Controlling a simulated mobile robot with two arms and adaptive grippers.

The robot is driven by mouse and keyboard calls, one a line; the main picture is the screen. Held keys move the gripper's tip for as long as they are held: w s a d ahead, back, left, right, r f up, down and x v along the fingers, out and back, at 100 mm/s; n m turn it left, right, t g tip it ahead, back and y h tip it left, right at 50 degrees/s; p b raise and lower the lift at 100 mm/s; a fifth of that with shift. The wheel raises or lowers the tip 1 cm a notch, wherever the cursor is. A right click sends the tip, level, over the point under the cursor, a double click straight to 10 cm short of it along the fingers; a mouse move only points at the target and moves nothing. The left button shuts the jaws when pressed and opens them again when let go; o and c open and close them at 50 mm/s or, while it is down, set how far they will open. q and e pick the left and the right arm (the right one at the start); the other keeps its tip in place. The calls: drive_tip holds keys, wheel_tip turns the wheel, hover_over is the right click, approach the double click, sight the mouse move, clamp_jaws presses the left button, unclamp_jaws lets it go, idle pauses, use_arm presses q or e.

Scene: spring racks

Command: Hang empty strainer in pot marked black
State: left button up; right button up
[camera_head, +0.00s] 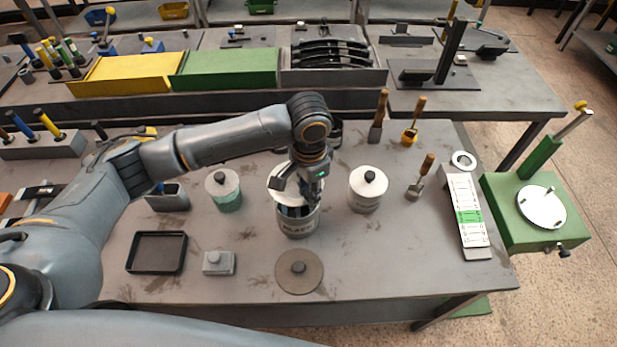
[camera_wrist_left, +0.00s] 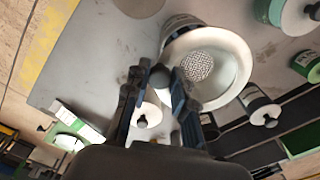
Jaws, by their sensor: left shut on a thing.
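The pot marked BLACK (camera_head: 297,227) stands upright on the workbench, its open mouth partly hidden by my left gripper. My left gripper (camera_head: 306,192) points down over the pot. The left gripper (camera_wrist_left: 160,78) is shut on the strainer's edge or handle.
A black tray (camera_head: 157,270) and grey block (camera_head: 219,269) lie front left. Brushes (camera_head: 415,190) stand right.

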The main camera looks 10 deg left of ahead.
use_arm(q)
drive_tip(key=shift+f, duration=0.1)
drive_tip(key=shift+w+f, duration=0.1)
drive_tip(key=shift+f, duration=0.25)
drive_tip(key=shift+f+b, duration=0.75)
drive_tip(key=shift+f, duration=2.05)
use_arm(e)
drive_tip(key=shift+w+d+f, duration=0.35)
drive_tip(key=shift+w+f, duration=0.25)
drive_tip(key=shift+f, duration=0.05)
use_arm(q)
drive_tip(key=shift+p, duration=0.65)
use_arm(e)
drive_tip(key=shift+a+r, duration=0.15)
drive_tip(key=shift+r, duration=0.55)
use_arm(q)
drive_tip(key=shift+f, duration=0.55)
use_arm(e)
drive_tip(key=shift+f, duration=0.15)
use_arm(q)
drive_tip(key=o, duration=1)
drive_tip(key=shift+o, duration=0.2)
